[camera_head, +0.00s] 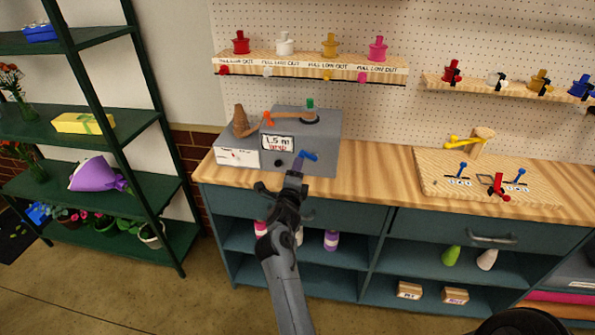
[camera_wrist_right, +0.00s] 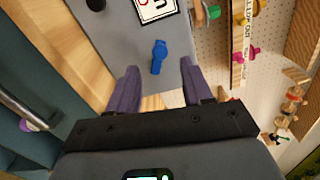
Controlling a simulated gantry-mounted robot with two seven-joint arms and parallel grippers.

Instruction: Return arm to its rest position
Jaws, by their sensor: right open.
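My right gripper (camera_head: 298,164) is in front of the grey machine (camera_head: 325,135) on the wooden counter. In the right wrist view its two purple fingers (camera_wrist_right: 160,80) are apart with nothing between them. A blue lever (camera_head: 309,155) on the machine's front face is just beyond the fingertips; it also shows in the right wrist view (camera_wrist_right: 158,57). I cannot tell whether the fingers touch it. A "1.5 m" display (camera_head: 278,142) is above and left of the lever. My left gripper is out of view.
A green shelf rack (camera_head: 85,127) with flowers and wrapped goods stands at the left. A wooden board (camera_head: 435,178) with small levers lies on the counter (camera_head: 375,180) at the right. Spool shelves (camera_head: 310,64) hang on the pegboard. A drawer handle (camera_head: 492,238) sticks out below the counter.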

